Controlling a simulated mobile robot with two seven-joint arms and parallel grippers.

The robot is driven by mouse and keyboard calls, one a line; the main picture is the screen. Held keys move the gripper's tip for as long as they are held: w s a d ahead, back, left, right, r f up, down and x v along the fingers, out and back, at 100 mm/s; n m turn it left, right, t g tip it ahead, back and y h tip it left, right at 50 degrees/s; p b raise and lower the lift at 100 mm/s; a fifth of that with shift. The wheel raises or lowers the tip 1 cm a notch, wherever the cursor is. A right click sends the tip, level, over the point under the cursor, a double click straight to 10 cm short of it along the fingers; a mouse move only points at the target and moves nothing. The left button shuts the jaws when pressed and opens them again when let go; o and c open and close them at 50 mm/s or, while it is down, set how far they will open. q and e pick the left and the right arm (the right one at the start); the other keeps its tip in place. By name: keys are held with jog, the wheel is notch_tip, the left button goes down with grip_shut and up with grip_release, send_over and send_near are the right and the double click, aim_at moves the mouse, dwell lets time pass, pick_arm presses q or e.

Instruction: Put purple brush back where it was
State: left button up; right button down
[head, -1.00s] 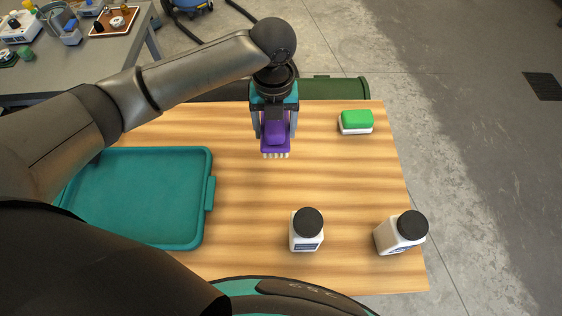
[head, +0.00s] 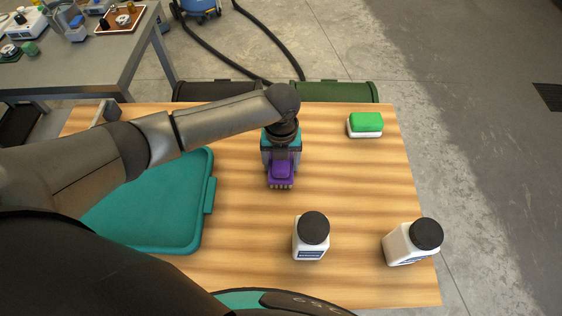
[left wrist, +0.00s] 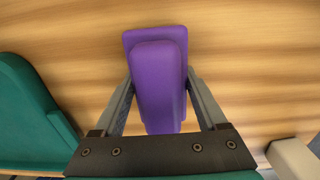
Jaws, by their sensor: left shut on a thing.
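The purple brush (head: 281,171) is in my left gripper (head: 281,164), over the wooden table in the head view, right of the teal tray. Its pale bristles point down toward the table. Whether they touch the wood I cannot tell. In the left wrist view the purple brush (left wrist: 158,80) sits between the two grey fingers of my left gripper (left wrist: 158,92), which are shut on it. My right gripper is not in view.
A teal tray (head: 208,195) lies at the left of the table (head: 350,190). A green-and-white brush (head: 365,124) stands at the back right. Two white bottles with black lids (head: 311,250) (head: 405,247) stand at the front. The table between them is clear.

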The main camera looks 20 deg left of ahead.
pick_arm(q)
jog(key=o, duration=1.5)
jog(key=shift+f, duration=0.15)
notch_tip(320, 180, up, 12)
jog(key=p, duration=0.3)
jog(key=shift+r, duration=0.25)
